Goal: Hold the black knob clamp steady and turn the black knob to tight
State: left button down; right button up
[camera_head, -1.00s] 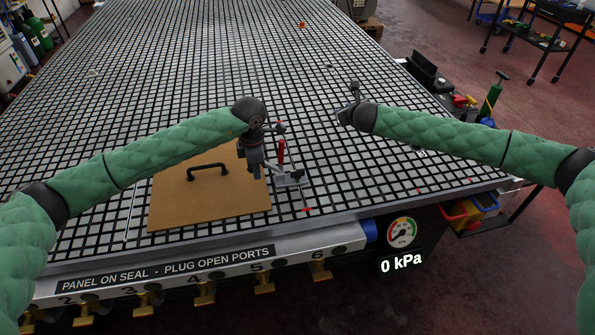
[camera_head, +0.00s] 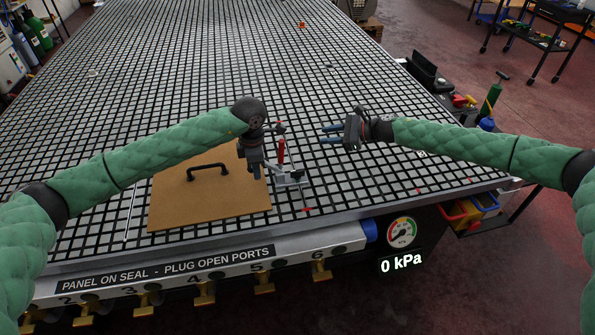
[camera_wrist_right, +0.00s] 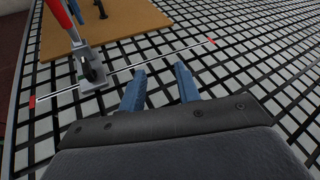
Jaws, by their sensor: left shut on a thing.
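The clamp (camera_head: 291,180) stands at the right edge of the brown panel (camera_head: 165,215), with a red upright handle (camera_head: 281,150) and a grey base. In the right wrist view its grey base (camera_wrist_right: 96,82) and part of the red handle (camera_wrist_right: 58,12) show at the upper left. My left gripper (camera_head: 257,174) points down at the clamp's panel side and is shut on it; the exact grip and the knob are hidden. My right gripper (camera_head: 324,134) is open and empty, its blue fingers pointing left, right of and beyond the clamp. Its fingers are apart in the right wrist view (camera_wrist_right: 160,70).
A black handle (camera_head: 207,172) stands on the panel. The gridded table (camera_head: 230,75) is mostly clear. The gauge (camera_head: 402,232) hangs on the front, with a 0 kPa readout beneath.

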aim_at(298, 170)
jog(key=s+n+g, duration=0.1)
jog(key=s+g, duration=0.1)
jog(key=s+n+g, duration=0.1)
jog(key=s+g, duration=0.1)
jog(key=s, duration=0.1)
jog(key=s+f+g, duration=0.1)
jog(key=s+g, duration=0.1)
jog(key=shift+s+a+n, duration=0.15)
jog(key=shift+s+n, duration=0.25)
jog(key=shift+s+g, duration=0.3)
jog(key=shift+s, duration=0.1)
jog(key=x, duration=1.2)
jog(key=shift+r, duration=0.1)
grip_shut()
